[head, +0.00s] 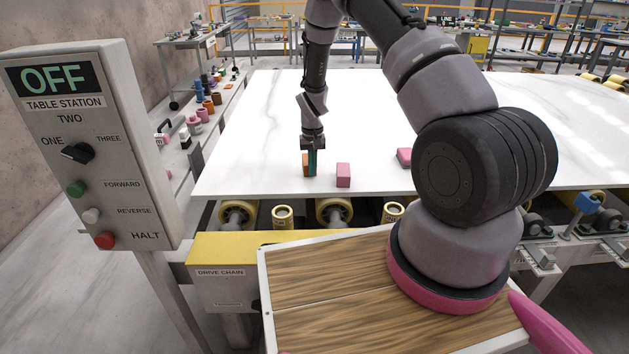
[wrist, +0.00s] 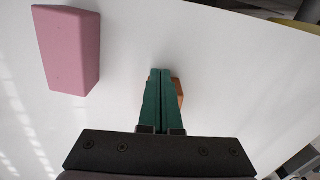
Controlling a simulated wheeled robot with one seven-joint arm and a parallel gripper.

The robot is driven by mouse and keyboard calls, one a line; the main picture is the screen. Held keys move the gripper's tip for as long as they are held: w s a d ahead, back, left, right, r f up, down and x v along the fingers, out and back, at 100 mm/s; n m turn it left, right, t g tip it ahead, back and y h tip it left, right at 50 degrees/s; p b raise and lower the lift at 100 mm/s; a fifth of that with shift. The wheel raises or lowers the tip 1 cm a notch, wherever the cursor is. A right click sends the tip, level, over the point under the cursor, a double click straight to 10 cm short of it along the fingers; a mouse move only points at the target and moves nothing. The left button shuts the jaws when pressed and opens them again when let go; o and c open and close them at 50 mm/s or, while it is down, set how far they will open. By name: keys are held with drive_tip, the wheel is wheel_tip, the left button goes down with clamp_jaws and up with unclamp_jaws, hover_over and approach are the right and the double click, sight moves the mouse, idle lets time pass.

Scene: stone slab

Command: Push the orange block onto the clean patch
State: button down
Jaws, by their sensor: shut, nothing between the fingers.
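The orange block (head: 306,162) stands on the white slab near its front edge, partly hidden by my fingers. The shut fingertips (wrist: 160,72) also show in the wrist view. I cannot make out a distinct clean patch on the slab.
A pink block (head: 343,175) stands on the white slab (head: 260,135) just right of my gripper; it also shows in the wrist view (wrist: 68,50). Another pink piece (head: 404,157) lies farther right. The slab's front edge is close. The slab to the left and behind is bare.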

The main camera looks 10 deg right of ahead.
drive_tip(key=w, duration=0.5)
drive_tip(key=w+d, duration=0.1)
drive_tip(key=w, duration=0.1)
drive_tip(key=shift+w, duration=0.4)
